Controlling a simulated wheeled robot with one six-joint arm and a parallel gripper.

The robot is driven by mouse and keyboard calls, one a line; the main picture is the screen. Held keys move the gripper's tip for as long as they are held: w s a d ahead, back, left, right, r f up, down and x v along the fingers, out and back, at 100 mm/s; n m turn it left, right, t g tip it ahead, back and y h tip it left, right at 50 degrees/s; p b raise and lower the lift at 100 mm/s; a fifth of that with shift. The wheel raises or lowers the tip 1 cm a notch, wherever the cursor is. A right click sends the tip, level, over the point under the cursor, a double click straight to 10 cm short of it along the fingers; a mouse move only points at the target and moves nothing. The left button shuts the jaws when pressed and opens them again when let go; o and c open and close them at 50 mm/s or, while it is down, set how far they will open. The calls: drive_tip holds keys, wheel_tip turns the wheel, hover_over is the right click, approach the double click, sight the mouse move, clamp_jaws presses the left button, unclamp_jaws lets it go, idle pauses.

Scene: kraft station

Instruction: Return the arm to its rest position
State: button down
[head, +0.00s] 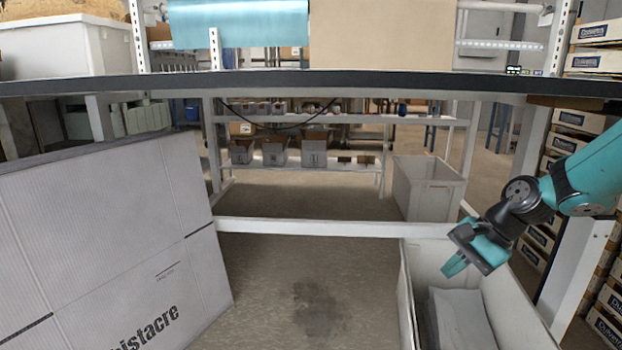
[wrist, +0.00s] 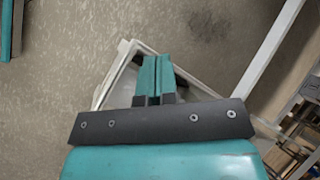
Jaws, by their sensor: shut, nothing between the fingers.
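My gripper (head: 456,266) hangs at the right of the head view, at the end of my teal arm, pointing down and to the left. Its teal fingers are together with nothing between them; they also show closed in the wrist view (wrist: 155,76). In the head view it appears over a white open bin (head: 405,299). The bin's rim shows behind the fingers in the wrist view (wrist: 104,92). I cannot tell how high the fingertips are above the bin.
A grey-white pad (head: 460,318) lies in the bin. A dark-edged tabletop (head: 320,83) spans the view above my gripper. A large white box (head: 105,240) stands at left, and stacked cartons (head: 607,300) at far right. Another white bin (head: 428,190) stands farther back. Floor (head: 300,270) between is clear.

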drive_tip(key=s+a+r+n+g+h, duration=0.1)
drive_tip(key=s+a+r+n, duration=0.85)
drive_tip(key=s, duration=0.35)
drive_tip(key=s+a+r+n+h+p, duration=0.1)
drive_tip(key=s+a+r+n+p, duration=0.15)
drive_tip(key=s+n, duration=0.9)
wheel_tip(320, 180, up, 37)
drive_tip(key=s+m+p, duration=0.2)
drive_tip(key=m+p, duration=0.1)
drive_tip(key=p, duration=3.4)
drive_tip(key=shift+s+r+m, duration=0.2)
drive_tip(key=shift+s+m, duration=0.1)
drive_tip(key=shift+s, duration=0.05)
